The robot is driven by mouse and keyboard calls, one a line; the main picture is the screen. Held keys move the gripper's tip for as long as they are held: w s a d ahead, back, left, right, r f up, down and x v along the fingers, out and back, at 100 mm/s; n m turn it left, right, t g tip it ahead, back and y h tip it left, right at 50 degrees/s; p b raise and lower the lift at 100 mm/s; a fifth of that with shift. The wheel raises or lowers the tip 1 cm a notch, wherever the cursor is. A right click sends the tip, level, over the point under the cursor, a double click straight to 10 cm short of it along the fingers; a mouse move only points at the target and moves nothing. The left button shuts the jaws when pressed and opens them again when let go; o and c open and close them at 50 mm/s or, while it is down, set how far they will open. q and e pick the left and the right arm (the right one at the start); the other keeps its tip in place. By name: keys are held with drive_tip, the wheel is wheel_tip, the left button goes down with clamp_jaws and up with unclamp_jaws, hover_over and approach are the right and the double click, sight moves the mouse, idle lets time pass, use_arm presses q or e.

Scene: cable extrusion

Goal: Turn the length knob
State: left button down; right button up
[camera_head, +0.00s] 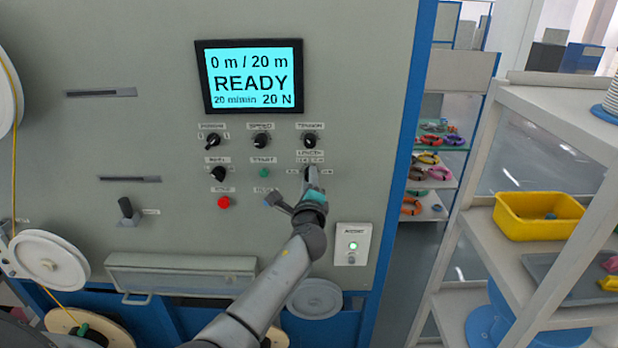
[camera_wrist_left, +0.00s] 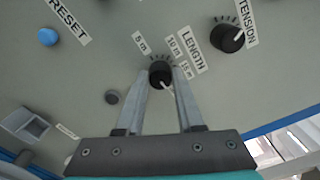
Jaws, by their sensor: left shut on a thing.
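The black length knob (camera_wrist_left: 160,73) is on the grey machine panel, beside a LENGTH label with marks such as 5 m and 10 m. My left gripper (camera_wrist_left: 160,85) has its two fingers on either side of the knob and is shut on it. In the head view my left gripper (camera_head: 311,182) reaches the panel and largely hides the knob. The knob's pale pointer line is at its lower right in the wrist view. The screen (camera_head: 250,76) reads 0 m / 20 m, READY, 20 m/min, 20 N. My right gripper is not in view.
The tension knob (camera_head: 309,140) sits just above, the speed knob (camera_head: 261,140) to its left. A red button (camera_head: 223,202) and green button (camera_head: 264,172) are left of my gripper. A box with a lit green button (camera_head: 352,246) is at lower right. A shelf holds a yellow bin (camera_head: 538,229).

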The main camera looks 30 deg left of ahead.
use_arm(q)
drive_tip(key=shift+r+m, duration=0.1)
drive_tip(key=shift+m, duration=0.3)
drive_tip(key=c, duration=0.5)
unclamp_jaws()
drive_tip(key=shift+c, duration=0.2)
drive_tip(key=v, duration=1.5)
drive_tip(key=shift+s+b, duration=0.15)
drive_tip(key=shift+b, duration=0.25)
